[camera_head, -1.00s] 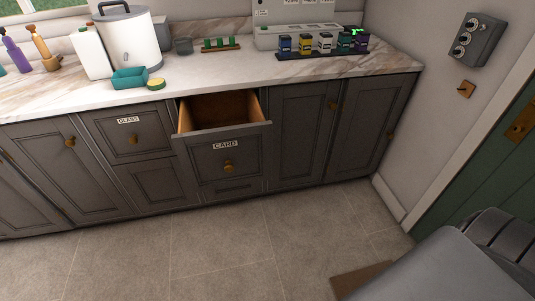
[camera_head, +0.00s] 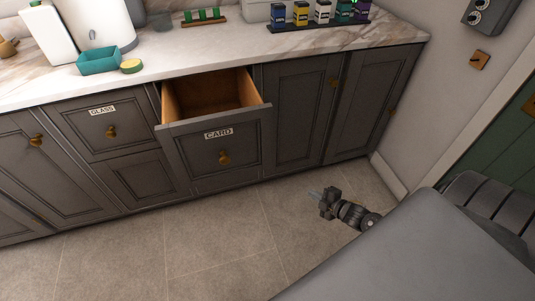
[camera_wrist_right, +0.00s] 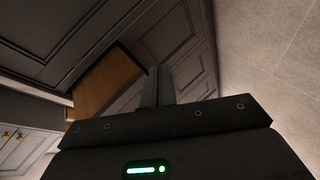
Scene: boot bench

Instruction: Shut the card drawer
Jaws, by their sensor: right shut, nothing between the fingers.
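The card drawer (camera_head: 216,143) stands pulled out of the grey cabinet, with its wooden inside showing, a CARD label and a brass knob (camera_head: 224,158) on its front. My right gripper (camera_head: 314,194) is shut and empty, low over the floor to the right of the drawer front and apart from it. In the right wrist view its fingers (camera_wrist_right: 157,86) are together, and the open drawer's wooden side (camera_wrist_right: 103,82) shows beyond them to the left. My left gripper is not in view.
The GLASS drawer (camera_head: 107,130) to the left is shut. The marble worktop (camera_head: 180,62) above holds a teal tray (camera_head: 99,60) and a rack of small boxes (camera_head: 318,22). Tiled floor (camera_head: 190,245) in front is clear. A wall and green door (camera_head: 500,150) bound the right.

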